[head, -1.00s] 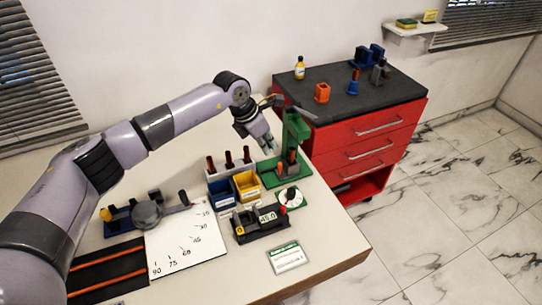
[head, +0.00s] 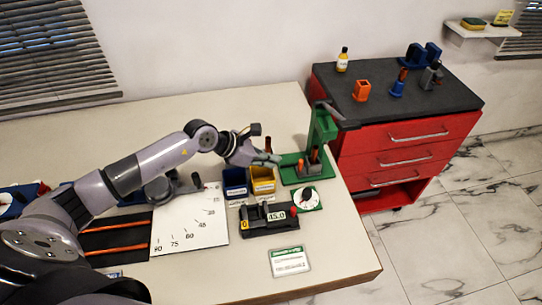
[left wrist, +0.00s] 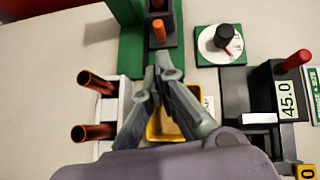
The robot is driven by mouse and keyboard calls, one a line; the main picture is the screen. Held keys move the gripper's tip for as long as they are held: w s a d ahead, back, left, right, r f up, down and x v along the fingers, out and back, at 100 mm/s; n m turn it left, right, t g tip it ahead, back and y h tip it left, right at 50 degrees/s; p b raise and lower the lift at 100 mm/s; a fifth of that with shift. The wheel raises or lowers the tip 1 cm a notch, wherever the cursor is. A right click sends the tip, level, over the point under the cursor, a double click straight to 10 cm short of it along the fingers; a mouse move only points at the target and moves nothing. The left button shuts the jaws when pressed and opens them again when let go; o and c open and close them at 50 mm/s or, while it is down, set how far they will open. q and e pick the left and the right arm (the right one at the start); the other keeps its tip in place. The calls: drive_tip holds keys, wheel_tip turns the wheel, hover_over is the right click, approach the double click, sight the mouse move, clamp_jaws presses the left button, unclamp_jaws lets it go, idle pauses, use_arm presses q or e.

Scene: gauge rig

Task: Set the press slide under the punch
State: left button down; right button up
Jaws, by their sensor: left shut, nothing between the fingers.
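The green press (head: 322,128) stands near the right edge of the table, with a grey lever at its top and a green base (head: 291,174). The press slide (head: 306,168) appears as a dark block with orange-brown pins low on the press. In the left wrist view the dark slide (left wrist: 158,10) with an orange pin is just beyond my fingertips. The punch's tip cannot be made out. My left gripper (head: 272,159) is shut and empty, left of the press; its fingertips also show in the left wrist view (left wrist: 160,65). My right gripper is not in view.
A blue bin (head: 235,190) and yellow bin (head: 263,187) stand below my gripper. A white rack (left wrist: 112,115) holds brown pins. A dial (head: 308,197) and a gauge reading 45.0 (head: 268,222) are nearby. A red cabinet (head: 400,150) stands beyond the table's right edge.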

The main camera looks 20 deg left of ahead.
sight(299, 164)
use_arm(q)
drive_tip(key=x, duration=0.6)
drive_tip(key=shift+p, duration=0.35)
drive_tip(key=shift+w+d+f, duration=0.2)
drive_tip(key=shift+d+f, duration=0.1)
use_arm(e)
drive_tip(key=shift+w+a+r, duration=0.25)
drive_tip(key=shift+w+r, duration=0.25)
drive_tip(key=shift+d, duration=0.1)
use_arm(q)
drive_tip(key=shift+w+d, duration=0.1)
drive_tip(key=shift+d, duration=0.1)
drive_tip(key=shift+w+d+b, duration=0.35)
drive_tip(key=shift+w+d, duration=0.45)
drive_tip(key=shift+d, duration=0.35)
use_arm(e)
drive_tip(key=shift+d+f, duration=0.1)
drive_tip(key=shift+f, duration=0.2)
use_arm(q)
drive_tip(key=shift+r, duration=0.2)
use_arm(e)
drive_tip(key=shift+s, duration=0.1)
